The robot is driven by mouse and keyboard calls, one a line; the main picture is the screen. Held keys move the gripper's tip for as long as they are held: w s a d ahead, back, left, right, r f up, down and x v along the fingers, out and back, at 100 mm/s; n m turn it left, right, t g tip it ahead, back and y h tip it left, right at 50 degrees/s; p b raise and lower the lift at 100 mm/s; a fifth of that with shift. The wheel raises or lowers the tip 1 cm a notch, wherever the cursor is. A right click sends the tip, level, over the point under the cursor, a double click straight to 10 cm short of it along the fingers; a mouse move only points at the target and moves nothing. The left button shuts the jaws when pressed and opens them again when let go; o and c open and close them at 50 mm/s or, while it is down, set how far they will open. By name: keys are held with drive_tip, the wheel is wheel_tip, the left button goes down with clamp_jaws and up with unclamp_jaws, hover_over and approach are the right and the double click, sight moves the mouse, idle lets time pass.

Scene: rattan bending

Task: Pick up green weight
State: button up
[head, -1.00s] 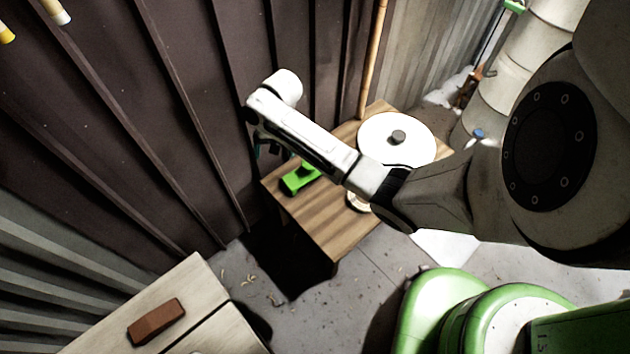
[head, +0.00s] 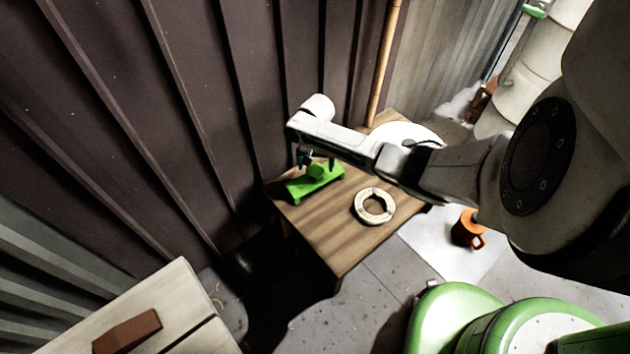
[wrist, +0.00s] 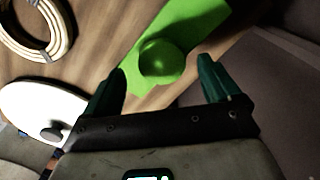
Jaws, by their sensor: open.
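The green weight (head: 318,181) lies on the left end of the wooden table (head: 340,232), near the dark wall. It has a flat green base with a rounded knob on top. In the wrist view the green weight (wrist: 161,61) lies ahead of my gripper, its round knob between the lines of the two fingers. My gripper (wrist: 158,82) is open and empty, its dark green fingers spread apart. In the head view my gripper (head: 318,162) hangs just above the weight; whether it touches cannot be told.
A coil of rattan (head: 374,206) lies right of the weight, and a white disc (head: 405,131) behind it is partly hidden by my arm. A bamboo pole (head: 385,62) stands by the wall. An orange mug (head: 467,229) and a brown brick (head: 127,332) are farther off.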

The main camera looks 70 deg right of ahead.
sight(315, 169)
wheel_tip(315, 169, down, 4)
drive_tip(key=shift+w+r+b, duration=0.1)
drive_tip(key=shift+r+b, duration=0.1)
drive_tip(key=shift+b, duration=0.45)
drive_tip(key=shift+r, duration=0.1)
clamp_jaws()
